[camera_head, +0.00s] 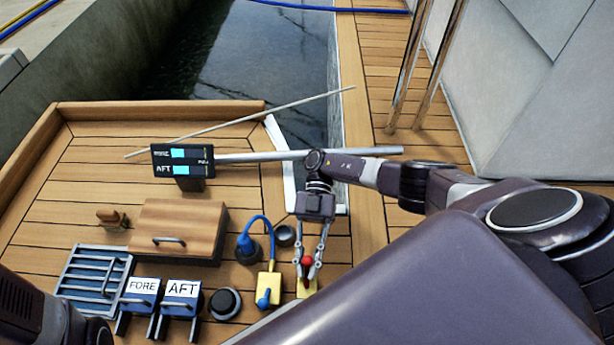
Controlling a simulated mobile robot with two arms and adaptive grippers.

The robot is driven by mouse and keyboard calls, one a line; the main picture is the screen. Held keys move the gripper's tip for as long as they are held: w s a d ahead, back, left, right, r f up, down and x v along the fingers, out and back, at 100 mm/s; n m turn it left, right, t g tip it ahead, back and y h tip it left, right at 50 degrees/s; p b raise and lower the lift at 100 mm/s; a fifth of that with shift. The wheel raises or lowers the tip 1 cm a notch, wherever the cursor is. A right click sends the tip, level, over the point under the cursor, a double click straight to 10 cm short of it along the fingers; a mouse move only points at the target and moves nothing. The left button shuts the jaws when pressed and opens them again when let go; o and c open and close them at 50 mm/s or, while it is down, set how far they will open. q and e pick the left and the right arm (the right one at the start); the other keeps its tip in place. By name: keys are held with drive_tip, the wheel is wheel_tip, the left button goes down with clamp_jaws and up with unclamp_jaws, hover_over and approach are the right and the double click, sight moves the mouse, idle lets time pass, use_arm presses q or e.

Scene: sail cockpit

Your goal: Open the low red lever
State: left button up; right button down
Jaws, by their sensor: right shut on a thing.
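The low red lever (306,261) shows as a small red knob above a yellow base plate (306,288) at the lower middle of the deck. My right gripper (307,266) reaches down from above, with its two fingers shut on the red knob from both sides. The fingers hide part of the lever and its base, so its exact angle is hard to tell. My left arm shows only as a dark part at the lower left corner; its gripper is out of the picture.
A blue plug with cable (247,246), a black round knob (224,303), FORE (142,286) and AFT (181,289) boxes, a wooden box (178,228) and a grey rack (92,279) crowd the left. A metal bar (270,156) crosses behind.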

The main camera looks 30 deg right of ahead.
sight(307, 264)
drive_tip(key=shift+w, duration=0.1)
drive_tip(key=c, duration=1.8)
unclamp_jaws()
drive_tip(key=shift+o, duration=0.2)
wheel_tip(307, 264, up, 10)
drive_tip(key=shift+f, duration=0.1)
